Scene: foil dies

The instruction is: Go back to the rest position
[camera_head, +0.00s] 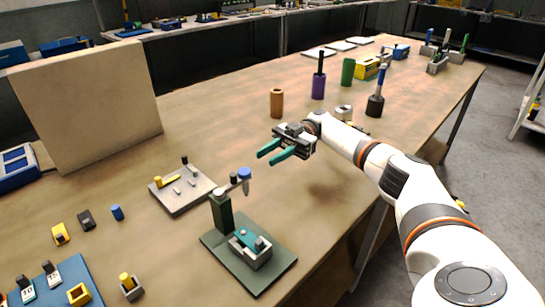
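My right gripper (272,151) hangs above the middle of the wooden table in the head view. Its two green fingers are apart, and nothing shows between them. The white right arm reaches in from the lower right. Below and left of the gripper stands a small press (223,212) with a dark green post and a blue-topped arm, on a green base plate (278,265). A grey and teal block (249,249) sits on that plate. My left gripper is not in this view.
A grey plate (182,198) with pins and a yellow piece lies left of the press. An orange cylinder (276,103), a purple cylinder (318,87) and a dark holder (375,105) stand behind the gripper. A tan board (90,105) stands at the left. The right table edge runs beneath my arm.

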